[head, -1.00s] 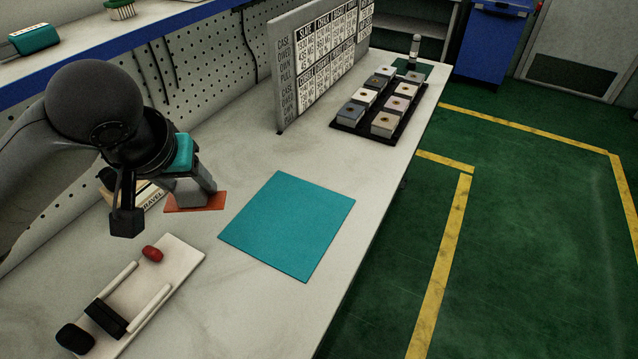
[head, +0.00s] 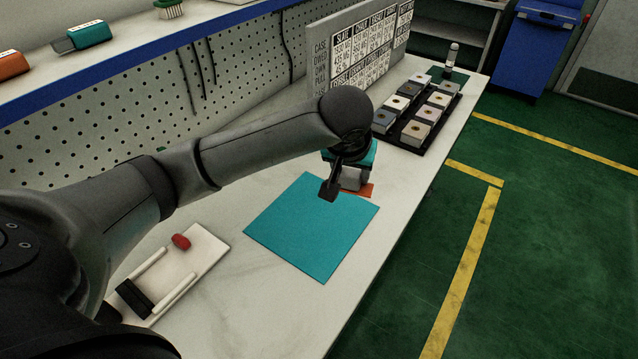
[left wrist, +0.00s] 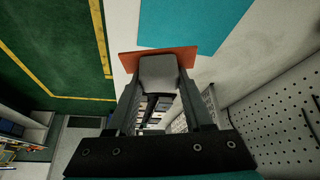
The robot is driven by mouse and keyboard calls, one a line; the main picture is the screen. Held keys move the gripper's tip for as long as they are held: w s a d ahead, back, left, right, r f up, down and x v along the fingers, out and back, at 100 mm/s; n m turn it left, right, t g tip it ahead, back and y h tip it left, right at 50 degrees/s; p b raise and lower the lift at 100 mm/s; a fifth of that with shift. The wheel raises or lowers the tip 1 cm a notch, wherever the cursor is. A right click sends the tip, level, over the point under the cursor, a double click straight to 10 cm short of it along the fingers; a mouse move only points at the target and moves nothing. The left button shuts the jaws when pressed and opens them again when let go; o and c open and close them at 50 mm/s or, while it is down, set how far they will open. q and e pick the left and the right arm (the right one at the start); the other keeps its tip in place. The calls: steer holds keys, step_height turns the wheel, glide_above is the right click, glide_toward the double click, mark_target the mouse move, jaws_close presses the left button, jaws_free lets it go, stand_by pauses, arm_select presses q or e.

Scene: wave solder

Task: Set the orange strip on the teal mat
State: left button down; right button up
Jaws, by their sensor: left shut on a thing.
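The orange strip (head: 366,190) is a flat orange piece with a grey grip block on it. My left gripper (head: 350,181) is shut on that block, and its dark finger hides part of the strip. The strip shows in the left wrist view (left wrist: 184,56) below the grey block (left wrist: 158,72). The teal mat (head: 310,228) lies flat and bare on the bench. In the head view the strip appears at the mat's far right edge; I cannot tell its height above the bench. The mat also shows in the wrist view (left wrist: 195,22). My right gripper is not in view.
A white fixture (head: 207,250) with a red piece (head: 181,241) lies left of the mat. A black tray (head: 408,138) of several blocks and a lettered board (head: 365,60) stand beyond. The bench edge drops to a green floor on the right.

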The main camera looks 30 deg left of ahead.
arm_select(q)
steer(key=n+y+p, duration=0.1)
steer(key=n+p, duration=0.1)
glide_above(315, 212)
steer(key=s, duration=0.2)
step_height(315, 212, down, 11)
steer(key=shift+w+d, duration=0.15)
steer(key=shift+d, duration=0.15)
steer(key=shift+r, duration=0.15)
steer(key=shift+f+b, duration=1.25)
steer(key=shift+f, duration=1.8)
steer(key=shift+f, duration=0.5)
steer(key=shift+c, duration=1.1)
jaws_free()
steer(key=shift+c, duration=0.2)
steer(key=shift+c, duration=0.8)
